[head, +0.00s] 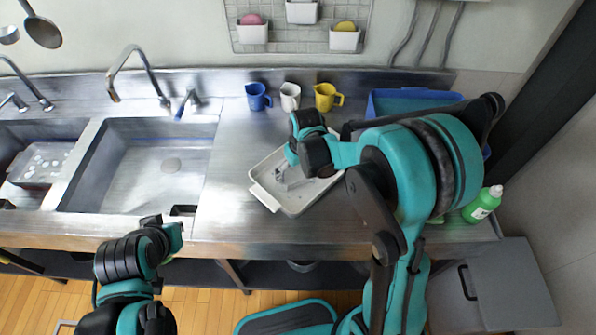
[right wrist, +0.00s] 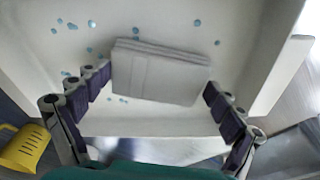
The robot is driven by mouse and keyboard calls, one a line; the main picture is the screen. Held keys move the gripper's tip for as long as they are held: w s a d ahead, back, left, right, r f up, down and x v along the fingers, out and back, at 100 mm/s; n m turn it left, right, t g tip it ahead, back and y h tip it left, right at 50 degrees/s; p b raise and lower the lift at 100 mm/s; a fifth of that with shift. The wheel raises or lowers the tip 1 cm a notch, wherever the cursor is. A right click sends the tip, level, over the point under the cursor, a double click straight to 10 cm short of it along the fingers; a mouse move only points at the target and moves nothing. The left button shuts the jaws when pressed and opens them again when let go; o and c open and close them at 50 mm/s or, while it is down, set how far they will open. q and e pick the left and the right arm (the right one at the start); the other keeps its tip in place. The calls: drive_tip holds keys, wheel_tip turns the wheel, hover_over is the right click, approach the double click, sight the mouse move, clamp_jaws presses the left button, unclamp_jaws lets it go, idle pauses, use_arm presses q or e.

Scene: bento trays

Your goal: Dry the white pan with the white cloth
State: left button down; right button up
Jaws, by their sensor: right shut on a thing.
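The white pan (head: 263,196) lies on the steel counter right of the sink, partly hidden by my right arm. In the right wrist view the pan (right wrist: 170,17) has several blue drops on its inner floor. The folded white cloth (right wrist: 160,65) is between the fingers of my right gripper (right wrist: 156,84), over the pan's floor. In the head view my right gripper (head: 293,168) reaches into the pan, and the cloth is hard to make out there. My left gripper (head: 176,236) is low at the counter's front edge, away from the pan; its fingers are unclear.
Blue (head: 257,97), white (head: 290,96) and yellow (head: 328,97) cups stand behind the pan. A blue bin (head: 414,100) is at the back right. A green bottle (head: 483,204) stands at the right. The sink (head: 125,175) is left; counter between sink and pan is clear.

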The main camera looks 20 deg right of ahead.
drive_tip(key=shift+f+b, duration=0.3)
drive_tip(key=shift+f, duration=0.1)
drive_tip(key=shift+d, duration=0.1)
drive_tip(key=shift+w+d+r, duration=0.1)
drive_tip(key=shift+w+d, duration=0.35)
drive_tip(key=shift+d, duration=0.25)
drive_tip(key=shift+w+d, duration=0.4)
drive_tip(key=shift+d, duration=0.3)
drive_tip(key=shift+w+d+b, duration=0.15)
drive_tip(key=shift+w+d, duration=0.2)
drive_tip(key=shift+d, duration=0.3)
drive_tip(key=shift+w+d+b, duration=0.15)
drive_tip(key=shift+w+d, duration=0.2)
drive_tip(key=shift+d, duration=0.3)
